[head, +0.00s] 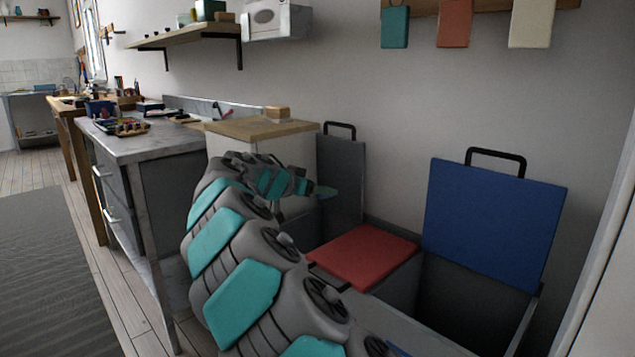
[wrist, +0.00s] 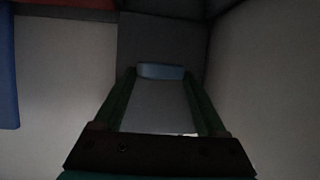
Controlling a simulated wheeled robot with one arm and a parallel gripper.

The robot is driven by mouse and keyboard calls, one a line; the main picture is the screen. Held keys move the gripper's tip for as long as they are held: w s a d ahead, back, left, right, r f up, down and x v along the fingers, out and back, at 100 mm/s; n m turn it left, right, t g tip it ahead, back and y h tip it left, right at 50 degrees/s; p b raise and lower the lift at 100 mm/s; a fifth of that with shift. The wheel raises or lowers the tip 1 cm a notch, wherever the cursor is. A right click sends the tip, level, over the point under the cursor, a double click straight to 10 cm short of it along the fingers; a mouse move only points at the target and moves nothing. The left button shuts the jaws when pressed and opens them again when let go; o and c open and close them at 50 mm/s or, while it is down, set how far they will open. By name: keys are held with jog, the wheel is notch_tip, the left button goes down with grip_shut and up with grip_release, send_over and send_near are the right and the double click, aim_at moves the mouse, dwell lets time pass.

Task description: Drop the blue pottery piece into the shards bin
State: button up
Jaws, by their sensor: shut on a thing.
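My gripper (wrist: 160,75) is shut on the blue pottery piece (wrist: 160,71), a small pale-blue bar between the fingertips in the wrist view. In the head view my gripper (head: 314,190) is in front of a raised grey lid (head: 341,185), at the left end of a row of bins. The piece is hard to tell from the fingers there. A red lid (head: 365,255) lies flat on the middle bin, and a blue lid (head: 495,225) stands raised over the right one. No label shows which is the shards bin; my arm hides part of the row.
A wooden-topped cabinet (head: 262,127) with a small block on it stands left of the bins. A marble-topped counter (head: 150,140) with drawers is further left. Coloured tiles (head: 455,22) hang on the wall above. The floor at left has a grey rug (head: 50,270).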

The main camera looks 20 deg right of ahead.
jog(key=shift+f, duration=1.2)
jog(key=o, duration=1.3)
jog(key=shift+a, duration=0.15)
jog(key=v, duration=0.7)
jog(key=shift+s+a+r, duration=0.15)
jog(key=shift+a, duration=0.1)
